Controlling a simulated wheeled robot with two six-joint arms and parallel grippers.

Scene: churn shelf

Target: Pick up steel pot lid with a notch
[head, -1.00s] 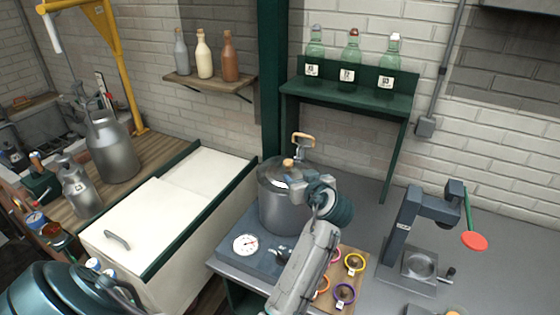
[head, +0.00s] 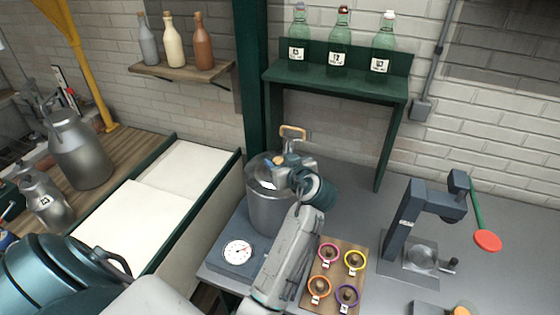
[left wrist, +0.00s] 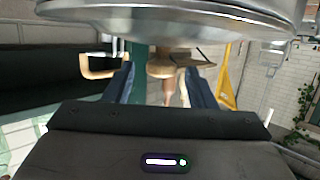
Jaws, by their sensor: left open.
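The steel pot lid (head: 262,174) sits on the tall steel pot (head: 268,211). It has a wooden knob (head: 280,160) on top. In the left wrist view the shiny lid (left wrist: 180,18) fills the top edge, appearing upside down, and its wooden knob (left wrist: 163,62) hangs between the fingers. My left gripper (head: 286,165) is at the lid's top, partly hiding it. Its fingers are open on either side of the knob, with gaps in the left wrist view (left wrist: 161,84). I cannot make out the notch. My right gripper is not in view.
The pot stands on a scale (head: 225,262) with a round dial. A wooden board (head: 334,275) with coloured rings lies right of my arm. A grey press-like stand (head: 405,225) is further right. A green shelf (head: 345,86) with bottles stands behind.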

